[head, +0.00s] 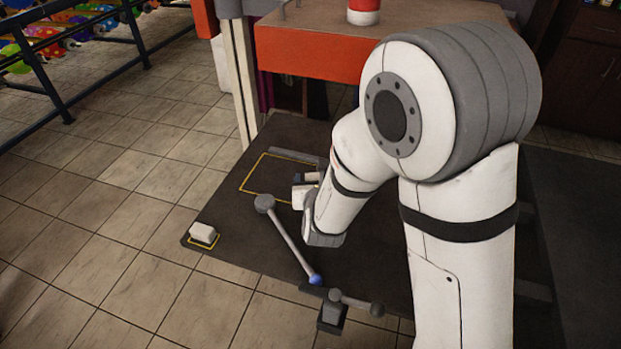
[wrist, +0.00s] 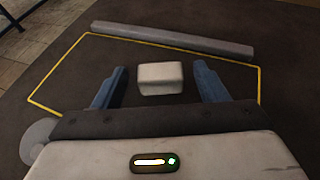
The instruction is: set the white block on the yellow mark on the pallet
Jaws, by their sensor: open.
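A white block (wrist: 160,78) lies between the two blue fingers of my gripper (wrist: 160,67) in the wrist view. The fingers are open, with a gap on each side of the block. A large yellow outline (wrist: 55,64) on the dark pallet (head: 225,218) surrounds this spot; it also shows in the head view (head: 252,170). A second white block (head: 203,231) sits at the pallet's left corner, on a small yellow mark (head: 205,245). In the head view my arm hides much of my gripper and the block between its fingers cannot be made out clearly.
A grey bar (wrist: 170,38) lies along the outline's far side. A lever with a grey knob (head: 265,203) and blue end (head: 315,279) stands left of my arm. An orange-sided table (head: 320,58) stands behind.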

